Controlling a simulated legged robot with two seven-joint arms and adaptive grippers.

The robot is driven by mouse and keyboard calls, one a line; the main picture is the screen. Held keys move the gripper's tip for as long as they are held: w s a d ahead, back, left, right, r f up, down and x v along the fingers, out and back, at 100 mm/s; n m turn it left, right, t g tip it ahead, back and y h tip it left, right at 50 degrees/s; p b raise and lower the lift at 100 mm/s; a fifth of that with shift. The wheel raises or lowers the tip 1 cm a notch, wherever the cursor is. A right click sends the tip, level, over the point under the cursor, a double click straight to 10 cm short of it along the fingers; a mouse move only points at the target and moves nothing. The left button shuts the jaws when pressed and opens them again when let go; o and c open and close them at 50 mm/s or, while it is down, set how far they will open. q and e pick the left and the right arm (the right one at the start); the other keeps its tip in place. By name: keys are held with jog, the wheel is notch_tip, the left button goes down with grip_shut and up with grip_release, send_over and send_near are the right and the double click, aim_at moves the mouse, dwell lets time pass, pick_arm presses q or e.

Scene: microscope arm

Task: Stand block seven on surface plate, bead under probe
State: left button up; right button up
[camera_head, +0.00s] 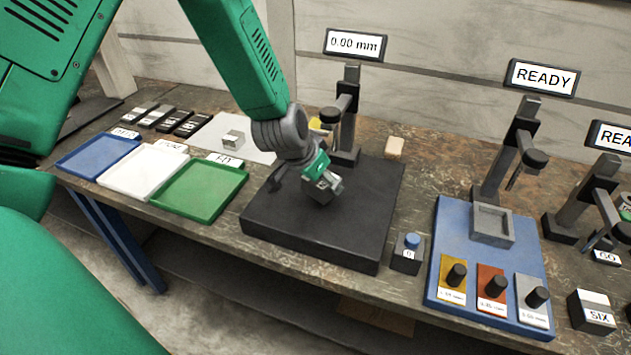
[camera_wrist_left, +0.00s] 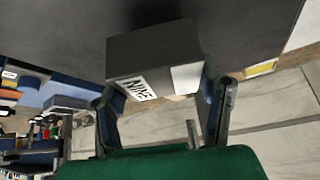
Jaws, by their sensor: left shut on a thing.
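My left gripper (camera_head: 322,178) is shut on a dark grey block (camera_head: 320,190) over the middle of the black surface plate (camera_head: 310,237). In the left wrist view the block (camera_wrist_left: 152,52) sits between the fingers of my left gripper (camera_wrist_left: 165,100). Its white label looks like NINE, not seven, and a pale patch is beside it. I cannot tell whether the block touches the plate. The probe stand (camera_head: 346,125) rises at the plate's back, under a 0.00 mm display (camera_head: 355,44); its probe tip is largely hidden by my arm. I see no bead. My right gripper is not in view.
Blue (camera_head: 97,155), white (camera_head: 145,172) and green (camera_head: 200,188) trays lie left. Several dark blocks (camera_head: 165,118) and a silver cube (camera_head: 233,138) stand behind them. A button box (camera_head: 407,253) and a blue fixture board (camera_head: 450,240) are right, with block SIX (camera_head: 592,312).

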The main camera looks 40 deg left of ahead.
pick_arm(q)
jog(key=shift+w+d+f, duration=0.1)
jog(key=shift+d+f, duration=0.1)
jog(key=shift+f, duration=0.55)
jog(key=shift+d+f, duration=0.15)
jog(key=shift+f, duration=0.6)
jog(key=o, duration=1.3)
jog(key=shift+s+a+f, duration=0.1)
jog(key=shift+s+f, duration=0.05)
jog(key=shift+s, duration=0.05)
jog(key=o, duration=0.4)
